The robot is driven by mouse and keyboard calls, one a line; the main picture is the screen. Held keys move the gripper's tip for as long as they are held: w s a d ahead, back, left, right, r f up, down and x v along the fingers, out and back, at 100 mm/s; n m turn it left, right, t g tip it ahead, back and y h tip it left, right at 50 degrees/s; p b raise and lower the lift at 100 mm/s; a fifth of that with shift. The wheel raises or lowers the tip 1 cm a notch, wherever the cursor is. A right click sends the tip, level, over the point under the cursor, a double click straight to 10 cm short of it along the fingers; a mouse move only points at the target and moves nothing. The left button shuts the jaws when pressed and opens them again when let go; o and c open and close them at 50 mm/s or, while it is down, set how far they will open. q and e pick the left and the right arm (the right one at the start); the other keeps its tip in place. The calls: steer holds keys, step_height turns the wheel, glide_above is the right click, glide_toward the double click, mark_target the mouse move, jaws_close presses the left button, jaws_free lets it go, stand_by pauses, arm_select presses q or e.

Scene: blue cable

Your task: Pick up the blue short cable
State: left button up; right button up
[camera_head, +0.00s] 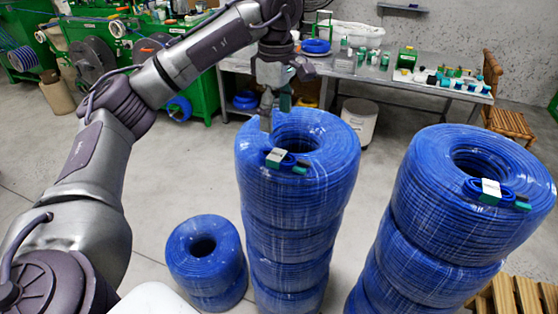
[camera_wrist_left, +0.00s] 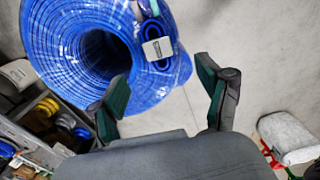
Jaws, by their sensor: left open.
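A short blue cable (camera_head: 287,160), coiled with a white label and green ends, lies on top of the tall middle stack of blue cable coils (camera_head: 297,190). A similar short cable (camera_head: 495,191) lies on the right stack (camera_head: 455,215). My left gripper (camera_head: 273,112) is above the back of the middle stack's top, pointing down, apart from the short cable. In the left wrist view its two green-padded fingers (camera_wrist_left: 165,90) are spread and empty. The labelled short cable (camera_wrist_left: 155,40) shows beyond them on the wrapped coil (camera_wrist_left: 75,60). My right gripper is out of view.
A shorter coil stack (camera_head: 206,262) stands on the floor to the left. A metal workbench (camera_head: 390,78) with small items runs behind. A wooden chair (camera_head: 500,115) and pallet (camera_head: 520,295) are at the right. Green machines (camera_head: 90,45) stand at the back left.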

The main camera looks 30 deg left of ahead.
arm_select(q)
glide_above(278, 155)
step_height(278, 155, down, 5)
steer(key=shift+s+a+f, duration=0.1)
steer(key=shift+f, duration=0.65)
step_height(278, 155, down, 4)
steer(key=shift+r+p, duration=0.2)
steer(key=shift+p, duration=0.65)
steer(key=shift+f, duration=0.35)
steer(key=shift+c, duration=0.3)
steer(key=c, duration=1.2)
steer(key=shift+w+r, duration=0.15)
steer(key=shift+w, duration=0.05)
